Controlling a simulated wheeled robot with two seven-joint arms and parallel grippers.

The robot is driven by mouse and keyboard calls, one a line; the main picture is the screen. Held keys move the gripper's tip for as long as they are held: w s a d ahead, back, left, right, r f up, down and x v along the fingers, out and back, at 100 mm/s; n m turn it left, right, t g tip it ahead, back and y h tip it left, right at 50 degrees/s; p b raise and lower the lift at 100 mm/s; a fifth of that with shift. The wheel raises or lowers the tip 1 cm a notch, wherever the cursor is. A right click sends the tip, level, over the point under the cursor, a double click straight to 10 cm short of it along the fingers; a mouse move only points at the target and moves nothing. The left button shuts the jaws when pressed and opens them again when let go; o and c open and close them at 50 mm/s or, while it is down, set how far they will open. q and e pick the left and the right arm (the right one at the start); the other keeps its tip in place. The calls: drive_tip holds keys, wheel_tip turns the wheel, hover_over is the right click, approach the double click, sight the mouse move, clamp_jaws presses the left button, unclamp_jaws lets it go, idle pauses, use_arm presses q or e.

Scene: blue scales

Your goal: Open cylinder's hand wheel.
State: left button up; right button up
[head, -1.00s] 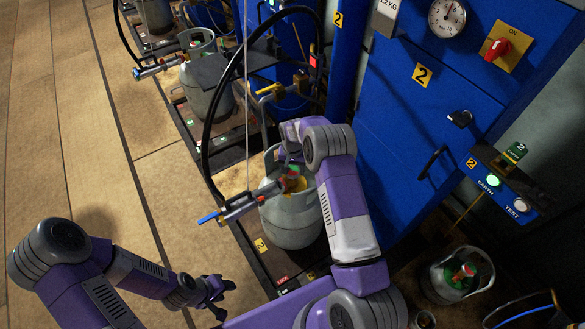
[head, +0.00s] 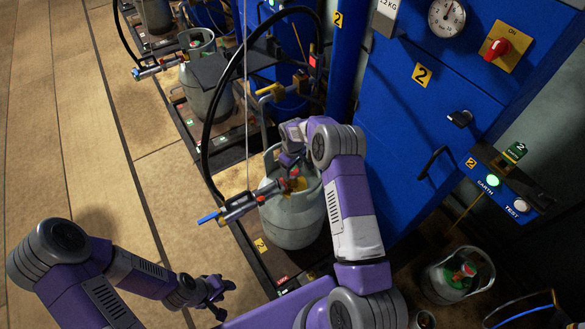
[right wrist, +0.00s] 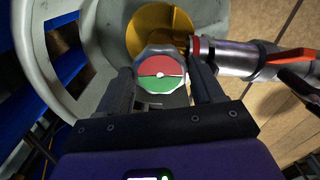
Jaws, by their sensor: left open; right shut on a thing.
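The grey gas cylinder (head: 290,222) stands upright on the scale in the middle of the head view. Its hand wheel (right wrist: 161,73) shows in the right wrist view as a faceted disc, red above and green below, with a brass-coloured part behind it. My right gripper (head: 290,164) is at the cylinder's top and is shut on the hand wheel, one finger on each side. In the head view the gripper hides most of the wheel. My left gripper (head: 214,294) is open and empty, low over the floor to the left of the cylinder.
A filling connector with a blue lever (head: 209,217) and a black hose reach the cylinder's valve from the left. A blue cabinet (head: 400,125) stands behind to the right. Another small cylinder (head: 457,278) stands at lower right. The floor at left is clear.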

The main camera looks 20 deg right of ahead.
drive_tip(key=n, duration=0.4)
drive_tip(key=shift+n, duration=0.3)
drive_tip(key=n, duration=0.3)
drive_tip(key=shift+n, duration=0.3)
drive_tip(key=n, duration=0.3)
drive_tip(key=shift+n, duration=2.1)
drive_tip(key=o, duration=1)
drive_tip(key=shift+o, duration=0.2)
